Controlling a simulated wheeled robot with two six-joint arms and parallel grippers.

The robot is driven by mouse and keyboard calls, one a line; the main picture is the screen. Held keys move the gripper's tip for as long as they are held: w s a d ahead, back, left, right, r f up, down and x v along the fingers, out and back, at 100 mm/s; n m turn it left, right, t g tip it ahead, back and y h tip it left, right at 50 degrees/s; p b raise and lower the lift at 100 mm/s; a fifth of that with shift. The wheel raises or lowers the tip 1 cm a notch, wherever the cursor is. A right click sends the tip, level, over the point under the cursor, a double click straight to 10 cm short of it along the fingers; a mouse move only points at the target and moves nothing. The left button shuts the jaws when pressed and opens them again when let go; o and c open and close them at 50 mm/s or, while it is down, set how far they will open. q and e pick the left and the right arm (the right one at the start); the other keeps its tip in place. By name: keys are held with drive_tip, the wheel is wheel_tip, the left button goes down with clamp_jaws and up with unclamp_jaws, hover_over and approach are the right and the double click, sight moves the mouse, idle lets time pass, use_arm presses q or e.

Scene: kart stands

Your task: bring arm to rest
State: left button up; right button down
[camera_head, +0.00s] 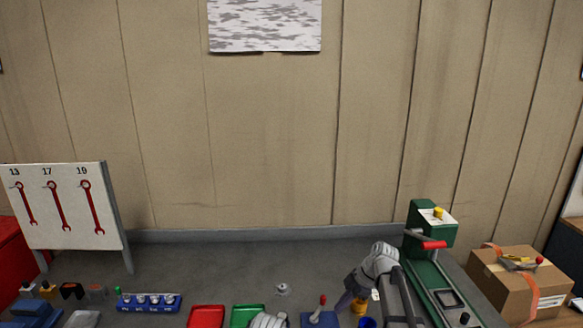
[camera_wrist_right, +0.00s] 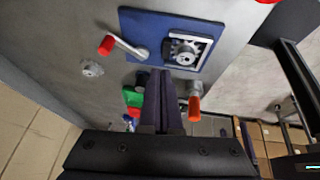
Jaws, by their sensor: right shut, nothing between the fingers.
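My right gripper (camera_head: 343,303) reaches in at the lower right in the head view, above the bench, pointing down and left. In the right wrist view its two dark fingers (camera_wrist_right: 160,78) are together, with nothing between them. Ahead of the fingers is a blue plate (camera_wrist_right: 135,22) with a toothed wheel (camera_wrist_right: 184,52) in a pale frame. A crank with a red knob (camera_wrist_right: 106,45) is beside it. A pale rounded part at the bottom middle of the head view looks like my left arm. My left gripper does not show.
A green press (camera_head: 428,270) and a cardboard box (camera_head: 520,285) stand at the right. A red tray (camera_head: 206,317), a green tray (camera_head: 246,312) and a blue socket rack (camera_head: 148,303) line the front. A wrench board (camera_head: 66,207) stands at the left. The rear bench is mostly clear.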

drive_tip(key=s+a+f+m+h, duration=0.1)
drive_tip(key=s+a+m+h, duration=0.2)
drive_tip(key=s, duration=0.9)
drive_tip(key=s+a+f+m+g+h, duration=0.1)
drive_tip(key=s+a+m+h, duration=0.2)
drive_tip(key=s+a+m, duration=0.4)
drive_tip(key=s+m, duration=0.4)
drive_tip(key=s, duration=0.1)
drive_tip(key=shift+a+m+h, duration=0.15)
drive_tip(key=shift+m+h, duration=0.25)
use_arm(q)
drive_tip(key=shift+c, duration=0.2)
use_arm(e)
drive_tip(key=shift+f, duration=0.1)
